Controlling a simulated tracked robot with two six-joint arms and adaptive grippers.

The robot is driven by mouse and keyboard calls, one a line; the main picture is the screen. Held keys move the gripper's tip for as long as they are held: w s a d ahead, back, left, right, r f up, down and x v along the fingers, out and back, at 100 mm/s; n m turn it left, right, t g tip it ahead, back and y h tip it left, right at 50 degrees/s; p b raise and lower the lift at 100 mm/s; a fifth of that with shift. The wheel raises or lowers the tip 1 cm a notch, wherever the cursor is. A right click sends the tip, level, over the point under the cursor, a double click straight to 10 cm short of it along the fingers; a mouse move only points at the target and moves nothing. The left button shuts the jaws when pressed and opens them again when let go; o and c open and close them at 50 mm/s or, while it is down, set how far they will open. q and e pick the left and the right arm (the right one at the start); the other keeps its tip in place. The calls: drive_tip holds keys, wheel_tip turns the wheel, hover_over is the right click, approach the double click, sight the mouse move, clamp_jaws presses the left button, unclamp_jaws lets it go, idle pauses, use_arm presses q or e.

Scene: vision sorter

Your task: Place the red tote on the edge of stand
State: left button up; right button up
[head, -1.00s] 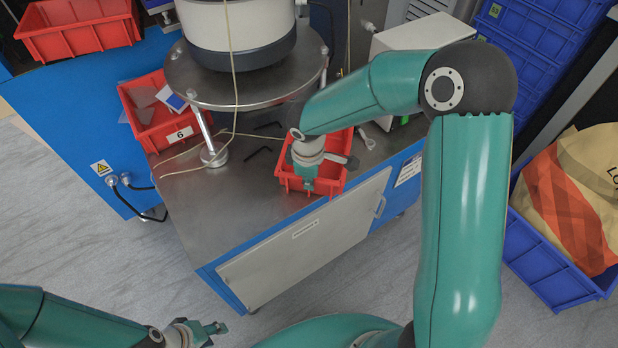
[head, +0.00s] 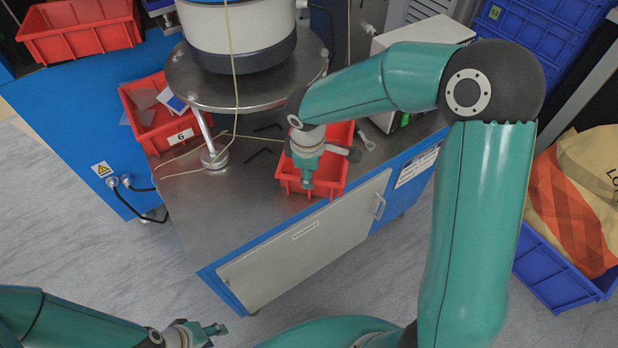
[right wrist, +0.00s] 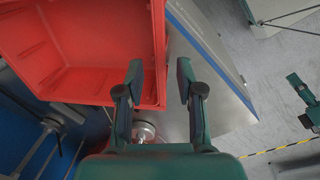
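The red tote (head: 330,188) is an open, empty-looking box on the front right part of the metal-topped stand (head: 235,220), close to its front edge. My right gripper (head: 307,184) is over the tote's front wall in the head view and hides part of it. In the right wrist view, my right gripper (right wrist: 158,70) has its fingers apart, and a wall of the red tote (right wrist: 159,45) shows between them; no grip is visible. My left gripper (head: 212,329) is low at the left, away from the stand, too small to judge its opening.
Another red tote (head: 180,137), labelled 6 and holding flat pieces, sits at the stand's left under a round metal plate (head: 250,92). A white box (head: 420,35) stands behind. Blue crates (head: 545,35) are at the right. The stand's front left top is clear.

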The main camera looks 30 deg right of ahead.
wheel_tip(320, 180, up, 7)
drive_tip(key=s+a+f+m+g+y, duration=0.1)
drive_tip(key=s+a+f+m+y, duration=0.2)
drive_tip(key=f, duration=0.5)
drive_tip(key=s+a+f+m, duration=0.1)
drive_tip(key=s+a+f, duration=0.2)
drive_tip(key=a+f, duration=0.35)
drive_tip(key=s+a+f+m+y, duration=0.1)
drive_tip(key=s+f+m, duration=0.7)
drive_tip(key=s+f, duration=0.3)
wheel_tip(320, 180, down, 3)
drive_tip(key=shift+a+r+t+y, duration=0.2)
drive_tip(key=shift+t+y, duration=0.1)
drive_tip(key=shift+y, duration=0.1)
wheel_tip(320, 180, up, 3)
drive_tip(key=p, duration=0.3)
drive_tip(key=shift+w, duration=0.1)
drive_tip(key=shift+o, duration=0.4)
